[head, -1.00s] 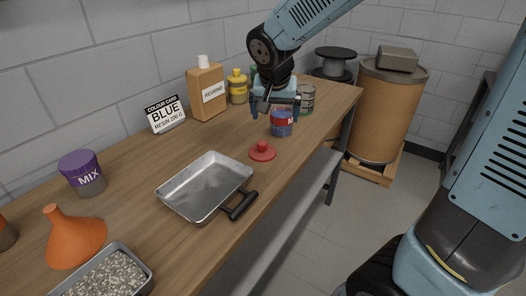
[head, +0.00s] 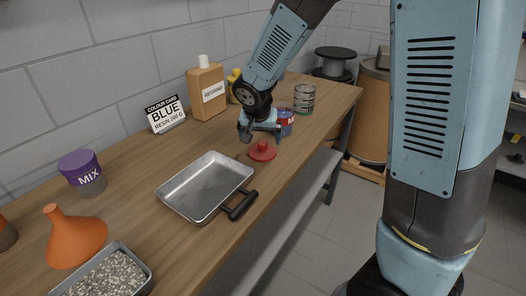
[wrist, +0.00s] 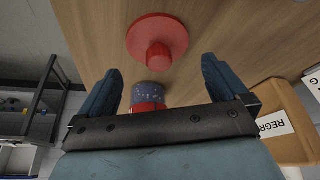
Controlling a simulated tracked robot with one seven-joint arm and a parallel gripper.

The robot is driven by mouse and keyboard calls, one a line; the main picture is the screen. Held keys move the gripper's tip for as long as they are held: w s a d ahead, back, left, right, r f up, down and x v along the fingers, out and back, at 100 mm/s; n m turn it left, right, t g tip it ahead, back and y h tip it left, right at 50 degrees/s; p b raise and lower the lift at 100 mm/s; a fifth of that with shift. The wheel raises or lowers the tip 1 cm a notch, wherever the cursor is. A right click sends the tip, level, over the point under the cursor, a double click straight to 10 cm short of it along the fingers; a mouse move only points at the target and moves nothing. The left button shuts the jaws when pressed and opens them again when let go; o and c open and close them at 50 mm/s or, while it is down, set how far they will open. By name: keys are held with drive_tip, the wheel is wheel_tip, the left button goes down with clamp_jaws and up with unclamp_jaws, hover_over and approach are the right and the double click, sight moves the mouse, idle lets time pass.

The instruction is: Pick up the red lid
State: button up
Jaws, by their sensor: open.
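The red lid (head: 262,151) lies flat on the wooden bench, a round disc with a knob on top. It also shows at the top of the wrist view (wrist: 157,38), ahead of the fingertips, with its knob towards me. My gripper (head: 260,136) is open and empty, just above and behind the lid in the head view. In the wrist view the two dark blue fingers (wrist: 158,85) stand wide apart, and the lid lies beyond them, not between them.
A metal tray (head: 174,203) with a black handle stands in front left of the lid.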

sight(262, 143)
drive_tip(key=shift+x, duration=2.65)
drive_tip(key=c, duration=0.7)
drive_tip(key=shift+o, duration=0.2)
drive_tip(key=shift+d, duration=0.1)
drive_tip(key=shift+r, duration=0.15)
